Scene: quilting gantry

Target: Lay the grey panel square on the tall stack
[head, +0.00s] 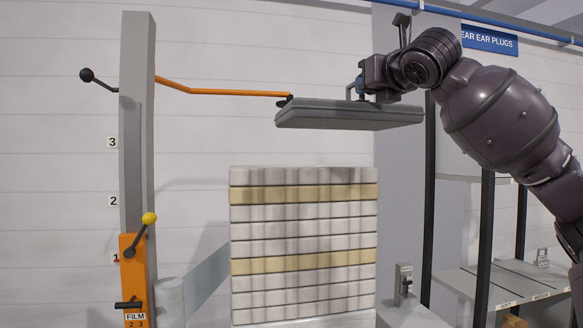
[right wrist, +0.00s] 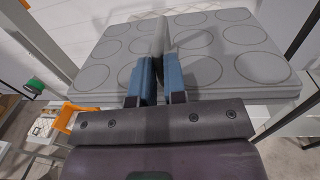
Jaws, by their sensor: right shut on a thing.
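The grey panel (head: 348,116) is a flat slab held above the tall stack (head: 303,225) in the head view. A clear gap shows between them, and the panel sits further right in the picture than the stack. The stack is of pale layers with two tan ones. My right gripper (head: 361,86) is shut on the panel's upright grip. In the right wrist view its blue fingers (right wrist: 160,82) close on a grey fin, and the panel's top (right wrist: 218,55) shows rows of round outlines. My left gripper is not in view.
A grey post (head: 137,120) stands left, with an orange rod (head: 220,92) reaching right; its dark tip (head: 284,101) is at the panel's left corner, contact unclear. An orange box with a yellow-knobbed lever (head: 148,219) is lower on the post. A shelf (head: 505,285) stands right.

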